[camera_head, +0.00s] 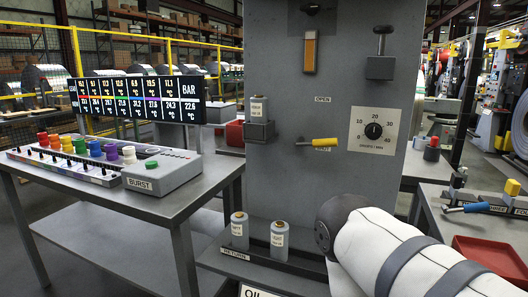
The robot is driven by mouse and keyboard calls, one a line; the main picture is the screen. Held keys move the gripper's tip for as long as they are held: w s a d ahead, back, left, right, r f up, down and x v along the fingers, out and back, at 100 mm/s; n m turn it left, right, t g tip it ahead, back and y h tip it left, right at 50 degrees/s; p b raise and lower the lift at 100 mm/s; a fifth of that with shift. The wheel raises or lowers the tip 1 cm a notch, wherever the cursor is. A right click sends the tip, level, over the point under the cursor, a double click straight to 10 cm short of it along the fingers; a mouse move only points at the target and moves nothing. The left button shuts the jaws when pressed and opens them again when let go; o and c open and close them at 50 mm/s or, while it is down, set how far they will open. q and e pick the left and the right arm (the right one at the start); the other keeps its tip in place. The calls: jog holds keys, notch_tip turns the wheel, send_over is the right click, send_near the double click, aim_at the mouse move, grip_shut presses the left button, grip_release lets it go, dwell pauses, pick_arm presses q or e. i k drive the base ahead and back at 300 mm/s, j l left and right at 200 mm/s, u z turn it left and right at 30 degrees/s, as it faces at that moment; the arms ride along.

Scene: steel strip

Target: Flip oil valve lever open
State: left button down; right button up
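The oil valve lever (324,142), with a yellow handle and grey stem, sticks out from the grey panel (280,185). It lies about level, pointing right, and partly covers the lower label, which seems to read SHUT. The OPEN label (322,99) is higher on the panel. My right arm's white link (395,255) fills the lower right, below the lever and apart from it in the picture. Neither gripper is in view.
A dial (373,131) is right of the lever. Bottles (279,240) stand on the RETURN shelf (235,255) below; another (258,108) sits in a holder on the panel. A console (160,172) with coloured knobs is left. A red tray (490,255) is right.

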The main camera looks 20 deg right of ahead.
aim_at(327, 143)
jog(key=z, duration=1.05)
